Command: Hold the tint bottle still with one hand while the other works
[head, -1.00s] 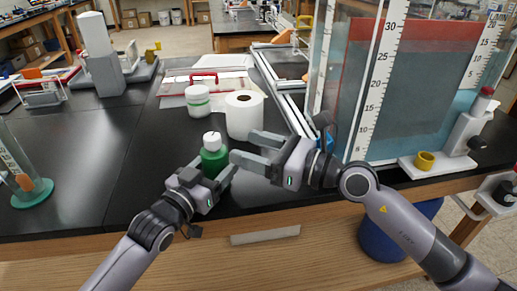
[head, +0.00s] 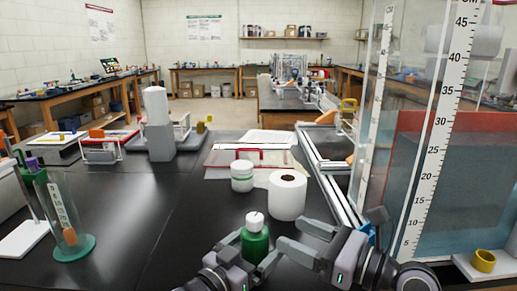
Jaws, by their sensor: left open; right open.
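The tint bottle (head: 255,245), green with a white cap, stands upright on the black bench near its front edge. My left gripper (head: 250,259) is open at the bottle's near side, with a finger to either side of its lower body. I cannot tell whether the fingers touch it. The bottle's base is hidden by the gripper. My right gripper (head: 294,234) is open and empty just right of the bottle, its fingers pointing left toward it.
A paper roll (head: 287,195) and a white jar with a green band (head: 242,177) stand behind the bottle. A tall clear tank with a scale (head: 430,150) stands at the right. A glass cylinder (head: 68,215) is at left. The bench between is clear.

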